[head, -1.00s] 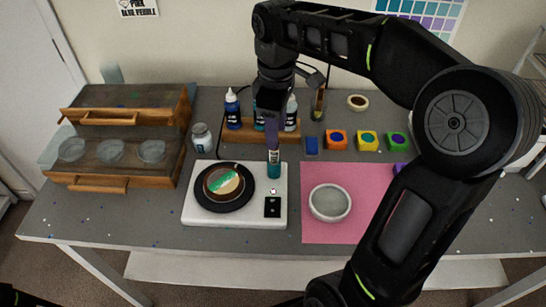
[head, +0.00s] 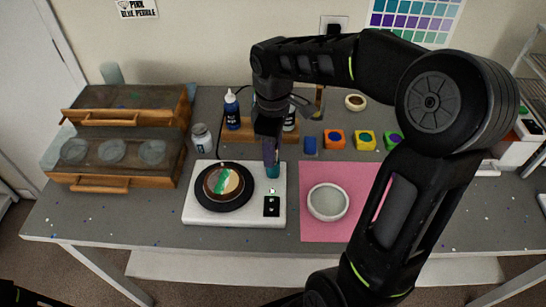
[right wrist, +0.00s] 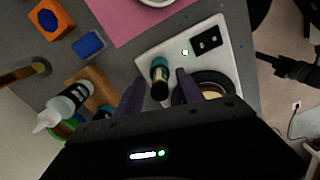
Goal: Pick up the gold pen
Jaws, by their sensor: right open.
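I cannot make out a gold-coloured pen for certain. A slim upright teal cylinder with a dark top (right wrist: 160,76) stands at the back right part of the white device; its lower end shows in the head view (head: 273,172). My right gripper (head: 270,158) points down over it, partly hiding it. In the right wrist view, the gripper's two purple-grey fingers (right wrist: 159,90) are apart, with the cylinder between or just beyond their tips; contact cannot be told. A black gripper, apparently my left one (right wrist: 285,68), shows at the right of the right wrist view; its jaws are unclear.
The white device (head: 236,217) carries a black disc with a round coloured piece (head: 223,184). Bottles (head: 232,108) stand in a wooden rack (head: 240,137) behind. A bowl (head: 328,202) sits on a pink mat (head: 318,233). Coloured blocks (head: 334,139) and wooden drawers (head: 130,182) flank the area.

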